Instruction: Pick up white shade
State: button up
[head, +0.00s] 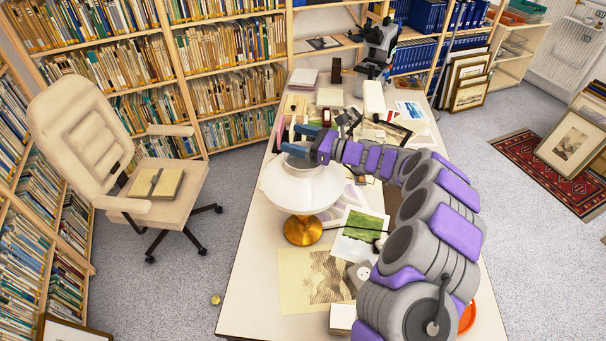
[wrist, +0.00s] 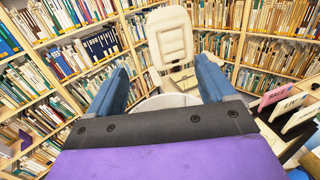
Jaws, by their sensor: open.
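The white shade (head: 300,188) is a wide lampshade on a lamp with a round gold base (head: 303,230), standing upright on the white table. My gripper (head: 294,140) is at the shade's top, at its far side in the head view, with its blue fingers apart. In the wrist view my gripper (wrist: 168,88) shows two blue fingers spread wide. Part of the shade's pale rim (wrist: 165,101) shows between and below them; the rest is hidden by the gripper body. Whether a finger touches the shade I cannot tell.
The table (head: 255,265) holds prints, papers, a green picture (head: 358,235) and a microscope (head: 377,45). A cream office chair (head: 85,135) with a book on its seat stands left. Bookshelves line the back. Framed prints (head: 570,140) lean at right.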

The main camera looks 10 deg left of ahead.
jog(key=shift+a, duration=0.35)
jog(key=shift+d, duration=0.4)
jog(key=c, duration=0.5)
jog(key=shift+a, duration=0.15)
grip_shut()
